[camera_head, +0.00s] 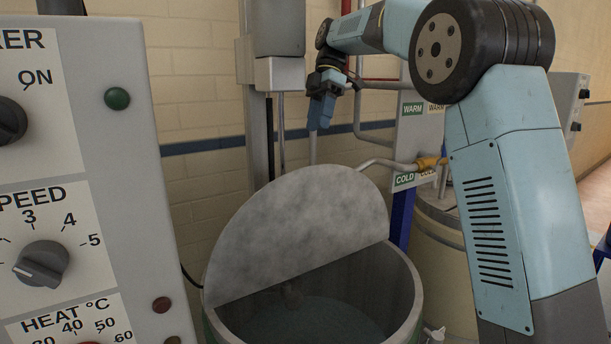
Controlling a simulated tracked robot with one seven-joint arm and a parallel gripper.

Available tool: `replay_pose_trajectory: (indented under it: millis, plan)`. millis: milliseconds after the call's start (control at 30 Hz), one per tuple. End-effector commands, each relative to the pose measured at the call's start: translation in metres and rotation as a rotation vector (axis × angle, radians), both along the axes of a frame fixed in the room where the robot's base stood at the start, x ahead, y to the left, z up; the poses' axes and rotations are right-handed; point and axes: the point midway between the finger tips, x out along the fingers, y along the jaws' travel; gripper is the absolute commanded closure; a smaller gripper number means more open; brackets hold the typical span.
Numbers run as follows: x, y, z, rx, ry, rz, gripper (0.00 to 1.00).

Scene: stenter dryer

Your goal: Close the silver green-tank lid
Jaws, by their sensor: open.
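The silver lid (305,232) is a mottled grey half-disc standing raised and tilted over the tank, its straight edge running along the middle of the rim. The tank (405,290) is round, with a grey inner wall and a bit of green at its lower left outside; the front half of its mouth is open and dark liquid shows inside. My gripper (320,118) hangs above and behind the lid's upper edge, pointing down, apart from it.
A control panel (95,185) with knobs and buttons fills the left side. Behind the lid are a grey vertical column (277,30), pipes and WARM and COLD signs (404,180). Another tank (440,260) stands at right, partly behind my arm. A brick wall is at the back.

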Motion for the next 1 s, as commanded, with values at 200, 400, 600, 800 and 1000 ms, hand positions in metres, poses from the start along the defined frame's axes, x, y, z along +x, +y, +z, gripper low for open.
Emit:
replay_pose_trajectory:
  millis: [200, 400, 600, 800, 1000]
  plan:
    - [-0.008, 0.003, -0.016, 0.001, 0.001, 0.004, 0.6]
    - [-0.022, 0.009, -0.045, 0.0, 0.003, 0.003, 0.6]
    - [-0.036, 0.015, -0.077, 0.001, 0.002, 0.004, 0.6]
    - [-0.048, 0.02, -0.104, 0.001, 0.002, 0.002, 0.6]
    - [-0.055, 0.022, -0.119, 0.001, 0.001, 0.001, 0.6]
